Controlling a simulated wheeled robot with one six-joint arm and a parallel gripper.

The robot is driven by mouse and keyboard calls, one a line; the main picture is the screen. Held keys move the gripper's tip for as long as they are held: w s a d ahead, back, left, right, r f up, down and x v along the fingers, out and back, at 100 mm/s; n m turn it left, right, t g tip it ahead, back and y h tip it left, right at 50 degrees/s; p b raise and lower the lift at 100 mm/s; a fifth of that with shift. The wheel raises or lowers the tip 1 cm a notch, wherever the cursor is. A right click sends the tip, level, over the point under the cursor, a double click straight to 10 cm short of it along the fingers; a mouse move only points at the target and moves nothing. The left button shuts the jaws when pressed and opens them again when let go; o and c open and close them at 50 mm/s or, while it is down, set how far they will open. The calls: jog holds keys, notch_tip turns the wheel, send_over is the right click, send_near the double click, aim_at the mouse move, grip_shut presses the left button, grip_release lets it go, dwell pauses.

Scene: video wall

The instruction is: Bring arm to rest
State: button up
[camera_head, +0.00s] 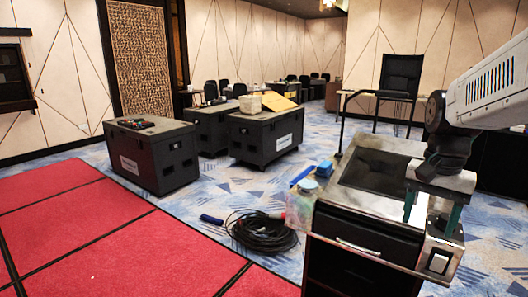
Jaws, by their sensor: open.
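My gripper (429,226) is at the right of the head view and points down, with its two fingers apart. I see nothing held between them. It hangs in front of the right end of a black cart with a grey top (335,200). I cannot tell whether the fingertips touch anything there. My white and dark arm comes in from the right edge and hides part of the background.
A blue item (324,169) lies on the cart's left side. A coiled black cable (262,232) lies on the carpet beside the cart. Black cases (152,160) stand further back, one with a cardboard piece (277,102) on top. Red flooring (120,250) fills the lower left.

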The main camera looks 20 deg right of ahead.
jog(key=s+a+n, duration=0.2)
jog(key=a+n, duration=0.1)
jog(key=a, duration=0.2)
jog(key=s+a+n+t, duration=0.1)
jog(key=s+a+n, duration=0.2)
jog(key=a, duration=0.3)
jog(key=s+a+f+n+t, duration=0.1)
jog(key=s+a+n, duration=0.2)
jog(key=a+n, duration=0.2)
jog(key=shift+a, duration=0.5)
jog(key=shift+s+f, duration=0.1)
dwell(0.5)
